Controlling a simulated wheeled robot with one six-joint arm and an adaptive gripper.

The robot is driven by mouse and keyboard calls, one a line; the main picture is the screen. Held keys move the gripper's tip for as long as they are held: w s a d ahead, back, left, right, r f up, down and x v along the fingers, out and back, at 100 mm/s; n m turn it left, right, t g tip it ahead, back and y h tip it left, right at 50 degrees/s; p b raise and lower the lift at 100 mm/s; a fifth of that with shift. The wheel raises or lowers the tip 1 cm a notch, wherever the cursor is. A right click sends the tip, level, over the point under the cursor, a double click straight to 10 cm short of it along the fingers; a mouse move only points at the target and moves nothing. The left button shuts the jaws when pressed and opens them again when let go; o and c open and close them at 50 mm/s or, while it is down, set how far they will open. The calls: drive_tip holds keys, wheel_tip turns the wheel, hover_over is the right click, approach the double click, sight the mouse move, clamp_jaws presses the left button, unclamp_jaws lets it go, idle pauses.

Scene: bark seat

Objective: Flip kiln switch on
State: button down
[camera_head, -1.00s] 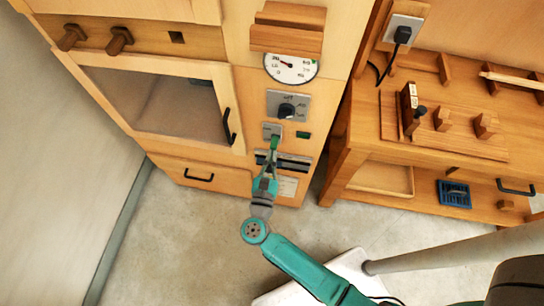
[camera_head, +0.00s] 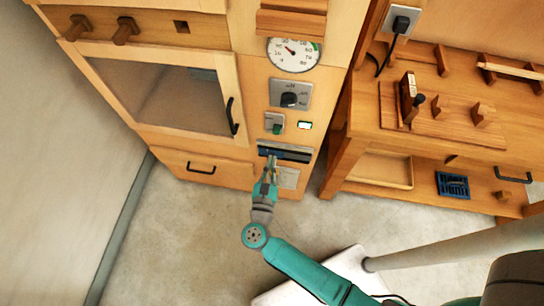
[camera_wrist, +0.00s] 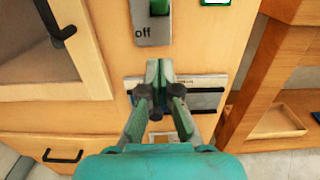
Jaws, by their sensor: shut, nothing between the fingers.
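The kiln switch (camera_head: 275,125) is a small green rocker or lever on a grey plate on the wooden kiln's front, below the black dial. In the wrist view the switch (camera_wrist: 159,8) shows at the top edge, tilted toward the upper end, with "off" printed below it. A small indicator (camera_head: 305,125) right of the switch glows bright white-green; it also shows in the wrist view (camera_wrist: 216,2). My gripper (camera_head: 272,158) is shut and empty, below the switch and apart from it, in front of the dark slot strip. In the wrist view my gripper (camera_wrist: 158,68) shows closed fingertips.
The kiln has a black dial (camera_head: 289,98), a round gauge (camera_head: 293,53) and a windowed door with a black handle (camera_head: 233,115). A drawer handle (camera_head: 201,168) sits low left. A wooden bench (camera_head: 440,130) stands right. Open floor (camera_head: 200,230) lies in front.

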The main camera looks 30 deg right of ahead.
drive_tip(key=s+a+r, duration=0.1)
drive_tip(key=s+a, duration=0.3)
drive_tip(key=s, duration=0.1)
drive_tip(key=shift+s+r, duration=0.3)
idle(0.5)
drive_tip(key=s+d+r+n+t+y, duration=0.65)
drive_tip(key=s+r+n, duration=0.35)
drive_tip(key=n, duration=0.8)
drive_tip(key=s+r+n+g+y, duration=0.3)
drive_tip(key=s+n+g, duration=0.3)
drive_tip(key=s+n, duration=1)
drive_tip(key=shift+a+n+y, duration=0.3)
drive_tip(key=shift+n+y, duration=0.35)
drive_tip(key=shift+n, duration=3.95)
drive_tip(key=shift+g, duration=0.25)
